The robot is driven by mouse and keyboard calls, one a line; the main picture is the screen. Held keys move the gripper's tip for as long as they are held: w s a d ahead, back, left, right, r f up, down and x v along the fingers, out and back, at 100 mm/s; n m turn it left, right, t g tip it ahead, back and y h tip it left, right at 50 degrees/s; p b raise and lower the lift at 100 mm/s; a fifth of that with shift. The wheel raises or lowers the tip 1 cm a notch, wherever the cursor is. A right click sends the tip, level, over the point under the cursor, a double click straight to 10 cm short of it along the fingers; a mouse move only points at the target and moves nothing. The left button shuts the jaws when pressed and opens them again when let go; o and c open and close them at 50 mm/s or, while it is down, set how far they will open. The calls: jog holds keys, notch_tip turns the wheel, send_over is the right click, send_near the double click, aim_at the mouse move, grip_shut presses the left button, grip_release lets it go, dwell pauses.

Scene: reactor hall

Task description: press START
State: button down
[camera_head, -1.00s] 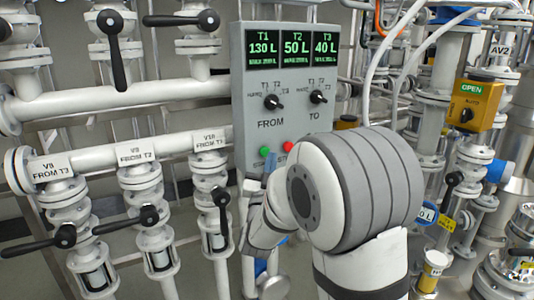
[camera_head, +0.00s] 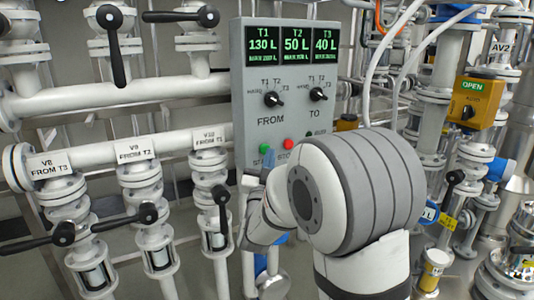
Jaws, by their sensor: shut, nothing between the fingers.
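The grey control panel (camera_head: 237,95) stands upright in the middle of the view. The green START button (camera_head: 265,149) is low on its face, with its label partly covered by my arm. The red STOP button (camera_head: 288,143) is just to its right. My gripper (camera_head: 268,170) is mostly hidden by my wrist. A narrow bluish fingertip part shows just below the green button, and the fingers are shut and empty. I cannot tell whether the tip touches the panel.
Above the buttons are the FROM knob (camera_head: 273,99) and the TO knob (camera_head: 317,94), under screens reading 130 L, 50 L and 40 L. Valves with black handles (camera_head: 221,195) fill the left. A yellow OPEN actuator (camera_head: 473,102) and pipes crowd the right.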

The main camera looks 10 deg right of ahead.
jog(key=shift+w+a, duration=0.15)
jog(key=shift+w, duration=0.3)
dwell(0.8)
jog(key=shift+s+b, duration=0.1)
jog(key=shift+b, duration=0.3)
jog(key=shift+s+d+b, duration=0.25)
jog(key=shift+s+b, duration=0.25)
jog(key=shift+s, duration=0.25)
jog(key=shift+s+d+b, duration=0.25)
jog(key=shift+s+b, duration=0.1)
jog(key=shift+s, duration=0.45)
jog(key=shift+s+d+b, duration=0.3)
jog(key=shift+s+b, duration=0.1)
jog(key=shift+s, duration=0.4)
jog(key=shift+s+d+b, duration=0.25)
jog(key=shift+s+b, duration=0.1)
jog(key=shift+s, duration=0.45)
